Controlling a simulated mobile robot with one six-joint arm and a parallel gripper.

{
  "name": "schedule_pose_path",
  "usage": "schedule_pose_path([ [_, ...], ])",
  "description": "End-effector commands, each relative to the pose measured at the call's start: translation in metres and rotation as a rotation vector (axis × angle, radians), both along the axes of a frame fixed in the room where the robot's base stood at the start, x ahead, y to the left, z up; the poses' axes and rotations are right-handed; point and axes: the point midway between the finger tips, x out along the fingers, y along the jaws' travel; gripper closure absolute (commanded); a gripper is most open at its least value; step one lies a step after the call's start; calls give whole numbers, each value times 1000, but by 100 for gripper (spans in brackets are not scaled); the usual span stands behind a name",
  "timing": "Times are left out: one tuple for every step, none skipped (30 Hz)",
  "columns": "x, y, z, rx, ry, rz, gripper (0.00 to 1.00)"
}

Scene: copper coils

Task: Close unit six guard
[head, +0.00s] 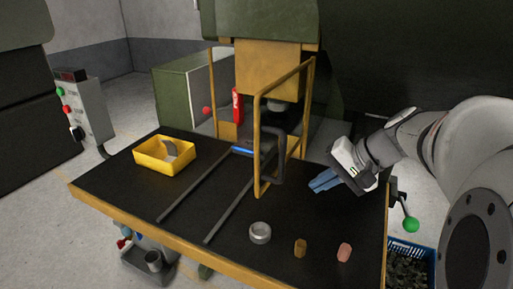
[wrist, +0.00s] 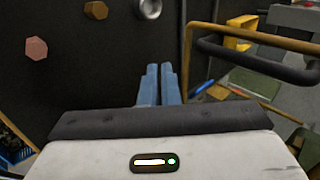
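The guard (head: 257,125) is a yellow rectangular frame with a dark bent handle (head: 280,158). It stands upright at the press and sticks out over the black table, at an angle to the press front. In the wrist view the yellow frame (wrist: 188,45) and dark handle (wrist: 255,62) are at the upper right. My gripper (head: 322,184) is to the right of the guard, low over the table, pointing left and apart from the handle. Its blue fingers (wrist: 160,72) are together with nothing visible between them. No unit number is readable.
Two dark rails (head: 225,208) run across the table (head: 120,190). A yellow bin (head: 165,165) is at left. A metal ring (head: 260,232), a brown piece (head: 300,248) and a pink piece (head: 345,252) lie at the front. A green-knobbed lever (head: 410,224) is at the right edge.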

Motion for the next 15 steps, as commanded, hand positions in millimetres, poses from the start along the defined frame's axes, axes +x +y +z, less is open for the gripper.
schedule_pose_path([
  [9, -10, -5, 44, -11, -27, 100],
  [13, -13, -4, 62, -19, -37, 100],
  [18, -17, -3, 82, -29, -46, 100],
  [20, -18, -2, 94, -34, -50, 100],
  [21, -19, -1, 102, -37, -53, 100],
  [23, -18, -1, 108, -40, -54, 100],
  [24, -17, -2, 110, -39, -54, 100],
  [25, -15, -3, 111, -41, -54, 100],
  [27, -12, -5, 111, -40, -52, 100],
  [29, -9, -8, 111, -40, -51, 100],
  [30, -6, -11, 110, -39, -52, 100],
  [32, -1, -16, 110, -37, -50, 100],
  [35, 3, -20, 109, -38, -49, 100],
  [38, 7, -24, 110, -37, -49, 100],
  [41, 13, -31, 111, -36, -49, 100],
])
